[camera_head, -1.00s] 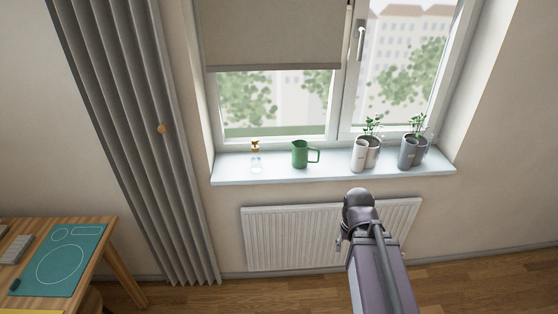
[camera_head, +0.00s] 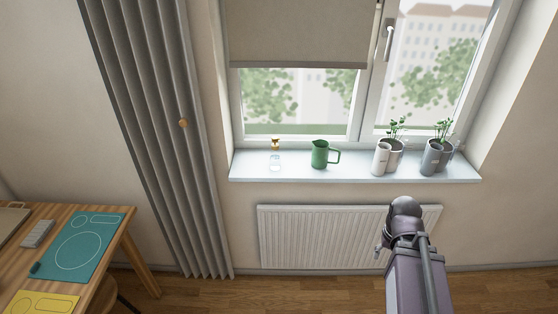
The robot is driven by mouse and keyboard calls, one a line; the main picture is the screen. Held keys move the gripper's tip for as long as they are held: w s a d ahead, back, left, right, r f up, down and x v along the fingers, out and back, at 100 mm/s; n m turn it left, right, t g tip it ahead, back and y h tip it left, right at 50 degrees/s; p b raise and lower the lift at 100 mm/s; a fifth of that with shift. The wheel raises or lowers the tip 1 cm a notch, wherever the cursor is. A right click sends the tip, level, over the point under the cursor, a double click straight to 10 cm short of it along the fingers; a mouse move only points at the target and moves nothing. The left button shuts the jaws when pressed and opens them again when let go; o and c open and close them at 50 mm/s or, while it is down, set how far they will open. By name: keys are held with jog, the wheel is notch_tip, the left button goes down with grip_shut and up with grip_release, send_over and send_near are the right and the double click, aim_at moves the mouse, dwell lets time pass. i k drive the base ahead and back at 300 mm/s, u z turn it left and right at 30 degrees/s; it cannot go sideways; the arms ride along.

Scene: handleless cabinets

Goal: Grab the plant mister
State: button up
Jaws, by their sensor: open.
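The plant mister (camera_head: 275,161) appears to be the small clear bottle with a gold-coloured top. It stands upright at the left end of the white windowsill (camera_head: 330,174), in front of the window. My arm rises from the bottom right of the view, below and to the right of the mister, well apart from it. My gripper cannot be made out; the arm's own links seem to hide it. Nothing touches the mister.
A green jug (camera_head: 320,154) stands just right of the mister. A white pot group (camera_head: 383,159) and a grey one (camera_head: 433,157) with plants stand farther right. A radiator (camera_head: 320,237) is below the sill, a curtain (camera_head: 160,130) to the left, a wooden desk (camera_head: 115,250) at lower left.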

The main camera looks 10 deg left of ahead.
aim_at(274, 159)
jog(key=u, duration=0.05)
jog(key=i, duration=1)
jog(key=z, duration=0.05)
